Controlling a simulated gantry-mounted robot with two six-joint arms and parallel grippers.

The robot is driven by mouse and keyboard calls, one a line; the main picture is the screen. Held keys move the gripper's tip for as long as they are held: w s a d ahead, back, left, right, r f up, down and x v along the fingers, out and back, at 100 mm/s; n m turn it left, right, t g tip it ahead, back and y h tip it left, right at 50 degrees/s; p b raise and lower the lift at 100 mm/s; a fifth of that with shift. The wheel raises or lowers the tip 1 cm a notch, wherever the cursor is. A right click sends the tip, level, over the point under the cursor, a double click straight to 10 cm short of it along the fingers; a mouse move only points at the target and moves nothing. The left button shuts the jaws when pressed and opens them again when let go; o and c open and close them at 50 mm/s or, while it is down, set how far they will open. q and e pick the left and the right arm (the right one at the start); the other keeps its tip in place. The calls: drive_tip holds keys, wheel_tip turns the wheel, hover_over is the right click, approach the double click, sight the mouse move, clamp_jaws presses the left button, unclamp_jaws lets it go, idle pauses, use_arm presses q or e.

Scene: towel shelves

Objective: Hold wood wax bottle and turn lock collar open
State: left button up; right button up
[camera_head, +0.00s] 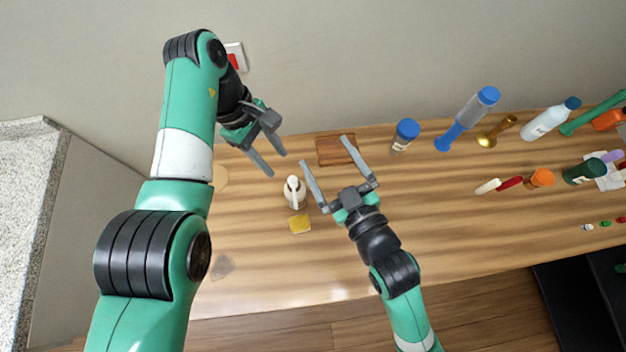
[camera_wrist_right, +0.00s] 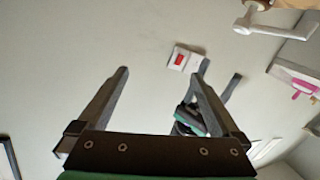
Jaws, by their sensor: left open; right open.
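The wood wax bottle appears to be the small white bottle (camera_head: 294,194) with a pale pump-like top, upright on the wooden table in the head view. Its lock collar is too small to make out. My left gripper (camera_head: 264,167) is open and empty, above and to the left of the bottle. My right gripper (camera_head: 327,168) is open and empty, just to the right of the bottle, with its left finger close to it in the picture. In the right wrist view my right gripper's fingers (camera_wrist_right: 160,78) are spread with only wall between them; the bottle does not show there.
A blue-capped jar (camera_head: 404,136) and several bottles and tools stand to the right. The table (camera_head: 290,270) is clear at its front left.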

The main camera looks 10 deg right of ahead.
sight(301, 201)
drive_tip(key=s+a+f+g, duration=0.1)
drive_tip(key=s+f, duration=0.1)
drive_tip(key=f, duration=0.3)
drive_tip(key=s+a+f+g+y, duration=0.1)
drive_tip(key=s+f, duration=0.1)
drive_tip(key=f, duration=0.3)
drive_tip(key=s+a+f+m+g, duration=0.1)
drive_tip(key=s+a+f, duration=0.1)
drive_tip(key=f, duration=0.3)
drive_tip(key=shift+s+a+f+g, duration=0.1)
drive_tip(key=shift+s+f+g, duration=0.2)
drive_tip(key=shift+g, duration=0.1)
drive_tip(key=shift+y, duration=0.3)
drive_tip(key=x, duration=1.1)
drive_tip(key=shift+w, duration=0.35)
drive_tip(key=shift+c, duration=0.3)
drive_tip(key=c, duration=1.5)
